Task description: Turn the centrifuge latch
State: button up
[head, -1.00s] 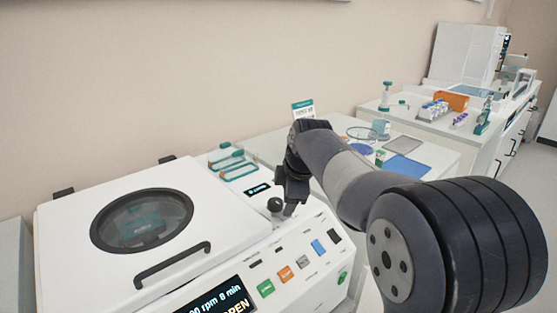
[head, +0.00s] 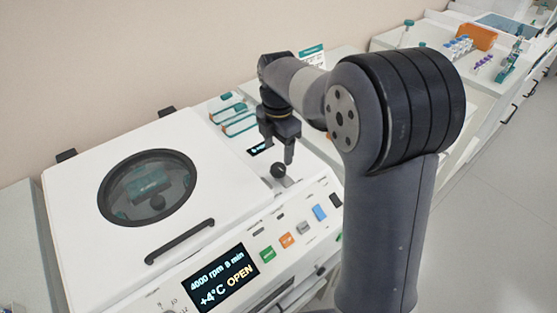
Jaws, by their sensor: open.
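The white centrifuge (head: 75,215) fills the left of the head view, with its lid down flat. The lid has a round dark window and a black bar handle (head: 180,240). The latch (head: 279,171) shows as a black ball knob on the top to the right of the lid. My gripper (head: 281,150) points down just above and behind the knob, its jaws open and empty. I cannot tell whether a finger touches the knob. The display (head: 222,277) reads 4000 rpm, +4°C and OPEN.
Coloured buttons (head: 287,240) line the sloping front panel. Teal-edged racks (head: 232,115) stand behind the centrifuge. A farther bench at the upper right holds an orange box (head: 477,37) and tube racks. Open floor (head: 480,220) lies to the right.

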aim_at(278, 167)
notch_tip(278, 167, down, 6)
jog(key=shift+f, duration=0.1)
jog(key=shift+c, duration=0.2)
jog(key=c, duration=0.9)
